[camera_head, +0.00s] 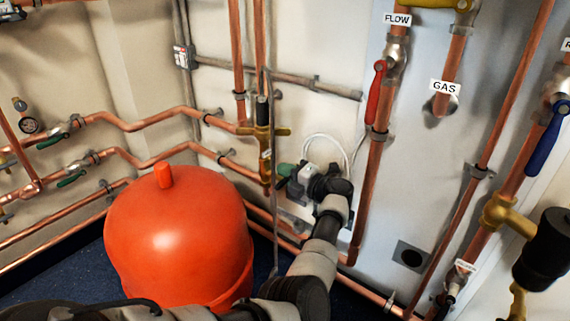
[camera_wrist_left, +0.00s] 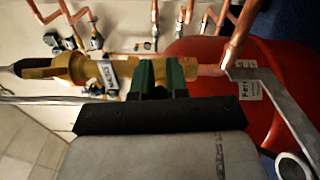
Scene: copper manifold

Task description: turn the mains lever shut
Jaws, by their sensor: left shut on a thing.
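My left gripper (camera_head: 283,176) reaches in from below to a vertical brass valve (camera_head: 263,148) with a dark top and side arms. In the left wrist view, the gripper's green fingers (camera_wrist_left: 161,78) are closed around a brass section of this fitting (camera_wrist_left: 60,68), between its wide body and a copper pipe. I cannot make out a lever in the fingers, and I cannot tell which handle is the mains lever. A small white tag (camera_head: 459,265) at the lower right is too small to read. My right gripper is not visible.
A large red tank (camera_head: 178,243) stands left of my left arm. A red lever (camera_head: 375,92) hangs by the FLOW label, a blue lever (camera_head: 548,135) is at the right, and green-handled valves (camera_head: 72,179) are at the left. Copper pipes crowd the wall.

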